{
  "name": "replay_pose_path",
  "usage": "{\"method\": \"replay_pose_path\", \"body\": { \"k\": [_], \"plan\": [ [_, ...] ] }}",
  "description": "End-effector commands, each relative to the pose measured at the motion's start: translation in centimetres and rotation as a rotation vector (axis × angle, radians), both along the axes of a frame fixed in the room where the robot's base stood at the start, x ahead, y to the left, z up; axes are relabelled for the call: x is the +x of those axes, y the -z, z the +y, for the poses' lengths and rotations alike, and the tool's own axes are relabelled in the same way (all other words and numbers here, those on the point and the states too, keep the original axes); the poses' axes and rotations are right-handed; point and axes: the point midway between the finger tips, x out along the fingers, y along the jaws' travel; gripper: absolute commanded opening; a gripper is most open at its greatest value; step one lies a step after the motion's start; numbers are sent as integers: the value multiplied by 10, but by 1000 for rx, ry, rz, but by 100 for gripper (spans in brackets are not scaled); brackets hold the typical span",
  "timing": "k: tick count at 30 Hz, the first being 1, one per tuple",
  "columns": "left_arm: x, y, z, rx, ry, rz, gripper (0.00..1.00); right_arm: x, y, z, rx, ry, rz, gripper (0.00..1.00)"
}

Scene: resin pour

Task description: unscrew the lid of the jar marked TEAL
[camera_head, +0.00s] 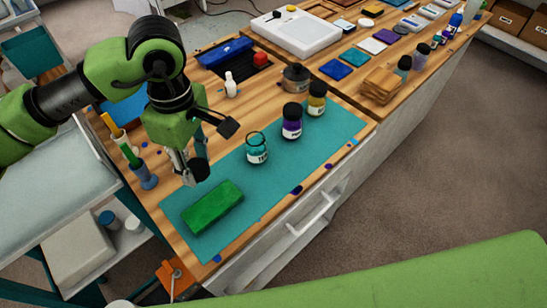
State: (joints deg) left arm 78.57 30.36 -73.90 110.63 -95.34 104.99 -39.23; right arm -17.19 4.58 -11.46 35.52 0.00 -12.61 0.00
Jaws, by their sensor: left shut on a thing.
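The teal jar (257,150) stands upright on the teal mat (345,122), with a white label and clear glass above its teal contents. No lid sits on it. My left gripper (194,167) is to the left of this jar, above the mat's left part, and is shut on a dark round lid (201,171). The lid is apart from the jar. The fingers partly hide it. My right gripper is not in view.
A purple jar (292,121) and a yellow jar (317,99), both with dark lids, stand to the right. A green block (212,207) lies on the mat below the gripper. A white bottle (231,85) stands behind. The mat has bare room on the right.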

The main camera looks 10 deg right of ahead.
Motion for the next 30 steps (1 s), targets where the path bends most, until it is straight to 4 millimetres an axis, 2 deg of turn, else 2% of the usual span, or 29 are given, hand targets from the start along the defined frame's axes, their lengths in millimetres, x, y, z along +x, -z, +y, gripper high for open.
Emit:
{"method": "replay_pose_path", "body": {
  "k": [3, 17, 30],
  "plan": [
    [-7, 0, -19, 4, -184, -5, 9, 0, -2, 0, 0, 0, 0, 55],
    [-39, -1, -84, 13, -927, -35, 9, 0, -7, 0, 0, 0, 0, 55],
    [-79, -9, -143, 4, -1643, -51, 9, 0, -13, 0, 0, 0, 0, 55]
  ]
}}
